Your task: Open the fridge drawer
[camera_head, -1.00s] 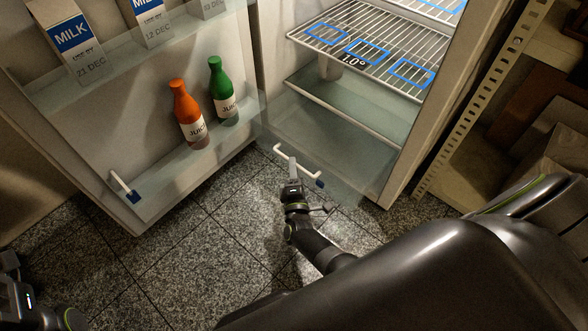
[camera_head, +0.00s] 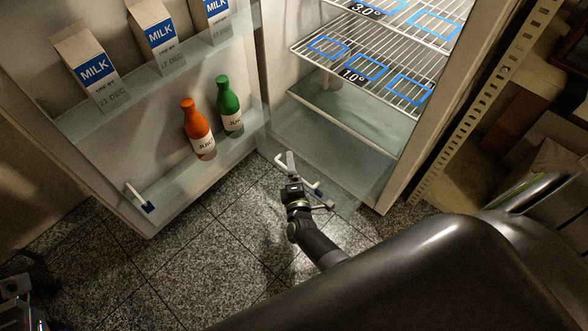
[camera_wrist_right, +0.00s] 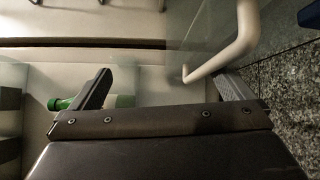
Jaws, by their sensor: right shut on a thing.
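The fridge stands open, and its clear lower drawer (camera_head: 345,203) is at the bottom of the cabinet. Its white handle (camera_head: 312,188) has a blue end piece. In the right wrist view the handle (camera_wrist_right: 245,38) is a thick white bar running down to the right finger. My right gripper (camera_head: 290,163) is at the handle's middle, shut on it. In the right wrist view the dark fingers of this gripper (camera_wrist_right: 165,90) show on both sides. My left gripper (camera_head: 15,290) is only partly in view at the bottom left corner, its fingers unclear.
The open fridge door on the left holds milk cartons (camera_head: 93,68), an orange bottle (camera_head: 198,130) and a green bottle (camera_head: 229,105). A second handle (camera_head: 138,197) is low on the door. Wire shelves (camera_head: 375,60) are above the drawer. The speckled floor (camera_head: 190,255) in front is clear.

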